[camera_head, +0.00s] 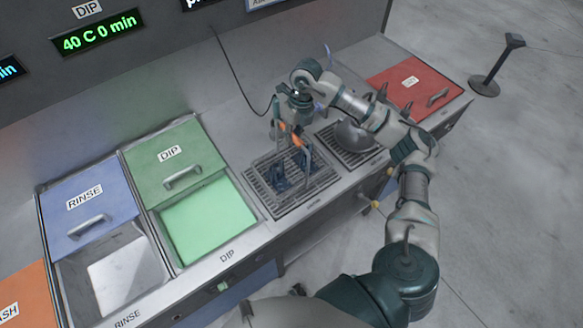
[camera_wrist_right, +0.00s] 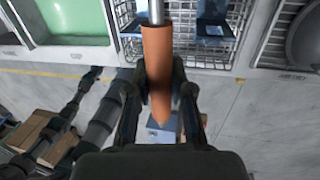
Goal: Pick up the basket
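The wire basket (camera_head: 308,160) stands at the grated bay in the middle of the bench, with dark blue parts in it. Its upright handle has an orange grip (camera_head: 297,138). My right gripper (camera_head: 287,118) is at the top of this handle. In the right wrist view the orange grip (camera_wrist_right: 158,65) lies between the two fingers (camera_wrist_right: 159,78), which close in on both sides of it with little or no gap. The basket's wire mesh (camera_wrist_right: 190,48) and blue parts (camera_wrist_right: 212,27) show beyond the grip. My left gripper is not in view.
Left of the basket are a half-covered green dip tank (camera_head: 205,222) and a rinse tank with a blue lid (camera_head: 88,205). Right of it are a bay with a round metal bowl (camera_head: 352,137) and a red lid (camera_head: 415,84). A display wall (camera_head: 100,65) stands behind.

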